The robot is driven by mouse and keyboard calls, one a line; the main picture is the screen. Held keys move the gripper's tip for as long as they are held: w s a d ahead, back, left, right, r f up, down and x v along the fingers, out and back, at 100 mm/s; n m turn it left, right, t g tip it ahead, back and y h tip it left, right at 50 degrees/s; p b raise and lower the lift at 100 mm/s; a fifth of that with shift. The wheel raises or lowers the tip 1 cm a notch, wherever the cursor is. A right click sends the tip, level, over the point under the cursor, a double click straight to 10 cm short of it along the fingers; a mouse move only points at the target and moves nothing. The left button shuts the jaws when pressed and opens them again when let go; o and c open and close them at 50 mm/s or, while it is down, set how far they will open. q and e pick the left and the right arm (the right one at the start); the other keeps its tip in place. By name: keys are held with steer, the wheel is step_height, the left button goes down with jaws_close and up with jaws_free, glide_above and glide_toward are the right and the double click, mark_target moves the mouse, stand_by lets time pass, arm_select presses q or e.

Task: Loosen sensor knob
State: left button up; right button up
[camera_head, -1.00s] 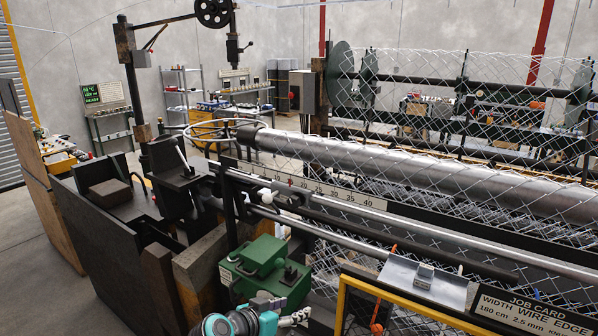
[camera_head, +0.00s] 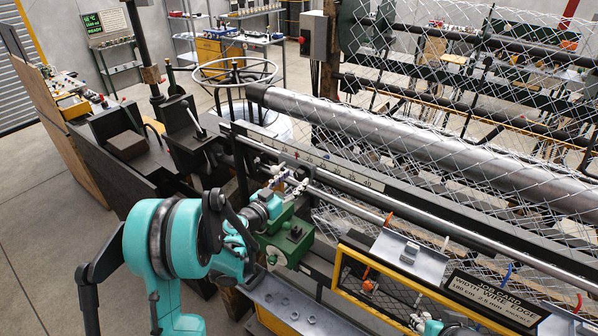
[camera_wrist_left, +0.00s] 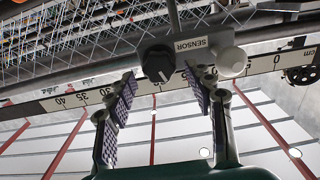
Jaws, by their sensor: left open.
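The sensor block (camera_wrist_left: 196,52) is grey, labelled SENSOR, and sits on the scale rail in the left wrist view. Its black knob (camera_wrist_left: 158,63) has a pale pointer line, and a white ball (camera_wrist_left: 232,62) is beside it. My left gripper (camera_wrist_left: 161,82) is open, with its ridged pads on either side of the knob's near end; I cannot tell whether they touch it. In the head view my left gripper (camera_head: 287,182) is at the rail above the green box, and the knob is not clearly visible there. A teal and grey part of my right arm (camera_head: 428,325) shows at the bottom edge, its jaws unclear.
The scale rail (camera_head: 345,175) runs diagonally beside a long steel roller (camera_head: 400,140) wrapped in wire mesh.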

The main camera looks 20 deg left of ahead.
mark_target(297, 177)
arm_select(q)
steer(key=x, duration=0.3)
steer(key=shift+w+p, duration=0.15)
steer(key=shift+p, duration=0.2)
steer(key=c, duration=1.1)
